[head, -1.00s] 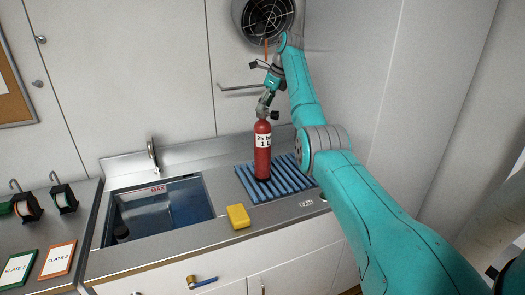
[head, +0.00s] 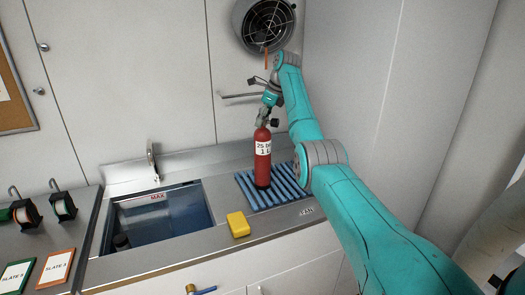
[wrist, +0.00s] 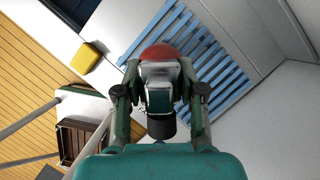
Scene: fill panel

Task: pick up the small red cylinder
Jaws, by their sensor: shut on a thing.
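The small red cylinder (head: 262,160) stands upright on the blue slatted rack (head: 290,192) right of the sink. It has a white label and a valve at its top, with a dark knob (head: 274,123) on the right. My gripper (head: 264,116) reaches down from above and is shut on the cylinder's valve end. In the wrist view the cylinder's red shoulder (wrist: 160,52) shows beyond the fingers of my gripper (wrist: 160,85). The cylinder's base appears to rest on the slats. The fingers hide part of the valve.
A yellow sponge (head: 238,224) lies at the counter's front edge. The sink (head: 158,219) is to the left, with a tap (head: 153,162) behind it. A round fan (head: 265,22) and a wall bar (head: 240,96) are above. Slates (head: 56,267) and reels (head: 26,214) lie far left.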

